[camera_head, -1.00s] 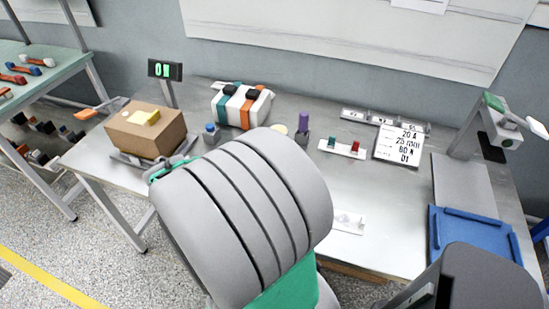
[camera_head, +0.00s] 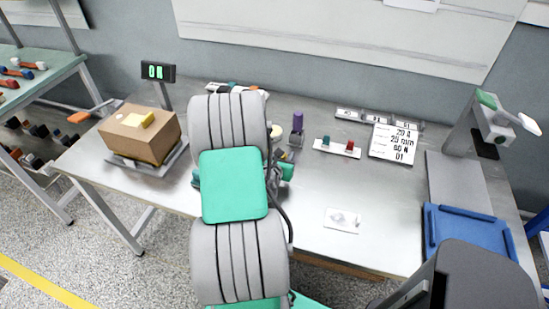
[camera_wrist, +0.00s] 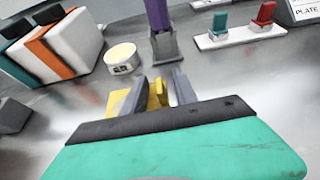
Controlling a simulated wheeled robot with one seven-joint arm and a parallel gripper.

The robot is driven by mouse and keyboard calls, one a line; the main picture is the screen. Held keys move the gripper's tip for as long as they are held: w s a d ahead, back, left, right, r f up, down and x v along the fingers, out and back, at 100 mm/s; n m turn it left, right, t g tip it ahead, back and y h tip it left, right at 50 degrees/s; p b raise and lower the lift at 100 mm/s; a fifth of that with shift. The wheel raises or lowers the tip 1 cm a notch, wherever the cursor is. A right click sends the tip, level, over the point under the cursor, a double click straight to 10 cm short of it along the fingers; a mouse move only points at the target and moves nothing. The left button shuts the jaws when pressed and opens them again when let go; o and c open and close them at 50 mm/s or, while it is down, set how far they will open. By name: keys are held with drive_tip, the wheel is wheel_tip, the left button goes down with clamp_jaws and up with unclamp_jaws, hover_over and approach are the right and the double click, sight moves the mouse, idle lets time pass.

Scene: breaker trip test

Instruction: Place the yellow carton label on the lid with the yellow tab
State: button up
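A brown cardboard carton (camera_head: 140,137) stands on a grey stand at the table's left. A yellow piece (camera_head: 140,119) lies on its top; I cannot tell label from tab there. In the wrist view, my gripper (camera_wrist: 158,84) has two grey fingers spread apart, with another yellow piece (camera_wrist: 157,95) standing between them. More yellow shows left of the left finger. I cannot tell whether the fingers touch it. A round cream tub (camera_wrist: 123,58) stands just beyond my fingers to the left. My arm hides my fingertips in the head view.
A purple-topped post (camera_head: 297,124) and a white strip with green and red pieces (camera_head: 337,148) stand beyond. A striped block (camera_wrist: 57,42) is back left. A white plate (camera_head: 342,220), a sign (camera_head: 394,144) and a blue tray (camera_head: 470,243) lie to the right.

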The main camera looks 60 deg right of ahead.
clamp_jaws()
idle(0.3)
idle(0.3)
